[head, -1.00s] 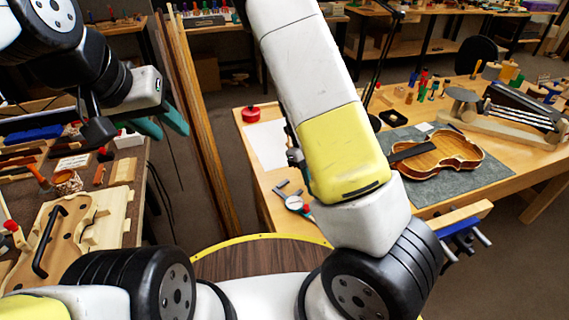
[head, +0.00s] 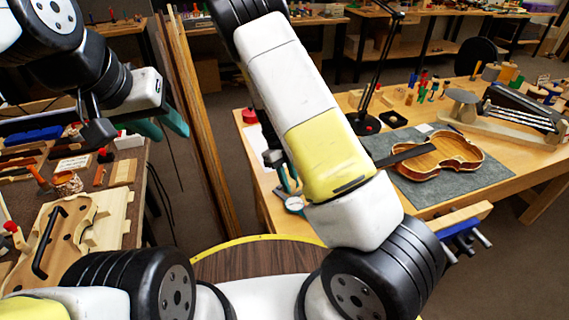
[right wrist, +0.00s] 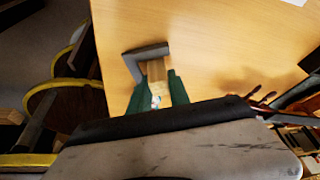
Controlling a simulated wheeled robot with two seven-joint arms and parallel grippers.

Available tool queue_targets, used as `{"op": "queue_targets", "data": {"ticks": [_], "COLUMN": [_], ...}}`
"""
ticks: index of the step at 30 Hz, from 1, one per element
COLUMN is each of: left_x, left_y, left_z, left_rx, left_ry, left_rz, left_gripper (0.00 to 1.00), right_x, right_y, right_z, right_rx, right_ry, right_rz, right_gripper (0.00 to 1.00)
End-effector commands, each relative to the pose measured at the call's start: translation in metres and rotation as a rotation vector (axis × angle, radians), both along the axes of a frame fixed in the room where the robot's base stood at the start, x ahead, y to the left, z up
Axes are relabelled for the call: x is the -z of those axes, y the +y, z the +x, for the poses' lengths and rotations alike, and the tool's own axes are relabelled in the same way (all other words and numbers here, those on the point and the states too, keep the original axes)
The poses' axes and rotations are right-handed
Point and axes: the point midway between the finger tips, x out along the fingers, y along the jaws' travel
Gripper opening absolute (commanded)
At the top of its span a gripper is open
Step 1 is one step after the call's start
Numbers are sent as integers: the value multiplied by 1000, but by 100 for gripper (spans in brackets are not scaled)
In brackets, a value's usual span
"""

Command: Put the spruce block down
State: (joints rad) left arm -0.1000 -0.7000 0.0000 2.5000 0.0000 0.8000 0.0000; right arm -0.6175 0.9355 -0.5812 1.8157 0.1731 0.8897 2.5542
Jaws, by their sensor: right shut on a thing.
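The spruce block (right wrist: 155,72) is a pale wooden piece between the green fingers of my right gripper (right wrist: 158,97) in the right wrist view. The gripper is shut on it, over the light wooden bench top (right wrist: 215,45). A dark grey angled piece (right wrist: 133,62) lies around the block's far end. I cannot tell whether the block touches the bench. In the head view my right gripper (head: 290,182) is mostly hidden behind my arm, and the block is not clearly seen. My left gripper (head: 162,126) is open and empty at the left, above the gap beside the left bench.
A violin body (head: 440,158) lies on a grey mat (head: 480,190) on the right bench. A round gauge (head: 294,204) lies near its front left edge, a red round object (head: 249,116) at its back left.

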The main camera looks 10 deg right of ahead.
Motion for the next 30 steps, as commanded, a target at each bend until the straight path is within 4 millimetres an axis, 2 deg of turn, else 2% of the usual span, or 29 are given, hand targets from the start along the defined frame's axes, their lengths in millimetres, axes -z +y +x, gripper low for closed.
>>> {"op": "queue_targets", "data": {"ticks": [3, 4, 7, 16, 20, 30], "left_x": [0, 0, 0, 0, 0, 0], "left_y": [0, 0, 0, 0, 0, 0], "left_z": [0, 0, 0, 0, 0, 0], "left_rx": [0, 0, 0, 0, 0, 0], "left_ry": [0, 0, 0, 0, 0, 0], "left_rz": [0, 0, 0, 0, 0, 0], "left_gripper": [36, 36, 36, 36, 36, 36], "right_x": [2, 3, 2, 1, -8, -72], "right_y": [0, 0, 0, 0, 2, 18], "right_z": [0, 0, 0, 0, 3, 25], "right_rx": [0, 0, 0, 0, -2, -3], "right_ry": [1, 1, 0, 0, -3, -5], "right_rz": [-1, -1, 0, 0, 1, 1], "right_gripper": [0, 25, 44, 44, 44, 44]}}
